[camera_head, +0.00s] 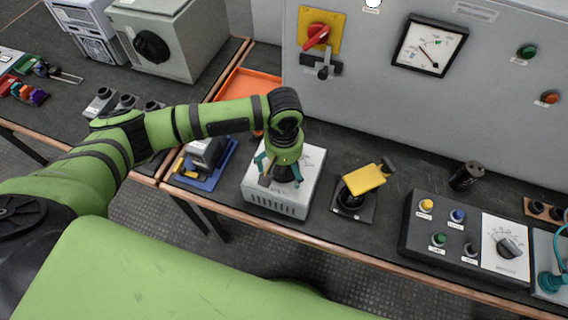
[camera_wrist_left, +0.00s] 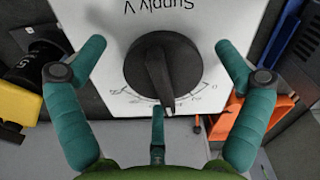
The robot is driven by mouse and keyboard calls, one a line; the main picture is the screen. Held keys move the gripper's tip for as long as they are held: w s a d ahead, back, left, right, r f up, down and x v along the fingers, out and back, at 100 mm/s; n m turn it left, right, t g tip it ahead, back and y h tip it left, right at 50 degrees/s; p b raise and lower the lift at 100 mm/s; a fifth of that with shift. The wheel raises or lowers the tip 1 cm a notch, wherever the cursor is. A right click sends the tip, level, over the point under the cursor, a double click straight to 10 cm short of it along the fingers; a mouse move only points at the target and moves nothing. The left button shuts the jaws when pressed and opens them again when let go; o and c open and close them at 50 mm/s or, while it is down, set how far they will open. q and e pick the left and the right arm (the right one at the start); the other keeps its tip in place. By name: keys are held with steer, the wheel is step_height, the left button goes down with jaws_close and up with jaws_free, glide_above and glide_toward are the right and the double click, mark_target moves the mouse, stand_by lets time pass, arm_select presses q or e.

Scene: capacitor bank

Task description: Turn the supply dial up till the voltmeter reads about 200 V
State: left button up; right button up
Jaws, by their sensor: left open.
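The supply box (camera_head: 280,203), a white and grey unit, stands on the bench. Its black supply dial (camera_wrist_left: 160,72) shows in the left wrist view, with its pointer ridge toward the bottom of that view, over a scale with small numbers. My left gripper (camera_head: 282,178) is above the box; in the wrist view its teal fingers (camera_wrist_left: 162,62) are spread around the dial, with gaps at both sides. In the head view the gripper mostly hides the dial. The dial meter (camera_head: 430,45) on the grey cabinet has its needle slanting up-left from a lower-right pivot; its numbers are too small to read.
A yellow-topped device (camera_head: 366,179) stands just right of the supply box. A blue tray (camera_head: 222,170) is to its left, and an orange tray (camera_head: 240,84) behind. The cabinet (camera_head: 350,100) rises at the back. A control box (camera_head: 425,248) with buttons and a dial is at right.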

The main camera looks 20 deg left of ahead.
arm_select(q)
steer(key=c, duration=1.1)
steer(key=p, duration=0.1)
steer(key=m+p, duration=0.1)
steer(key=p, duration=0.1)
steer(key=shift+s+r, duration=0.15)
steer(key=shift+s, duration=0.1)
steer(key=shift+m, duration=0.5)
steer(key=shift+f+m+p, duration=0.3)
steer(key=shift+p, duration=0.1)
steer(key=o, duration=1.1)
steer(key=shift+a+r, duration=0.1)
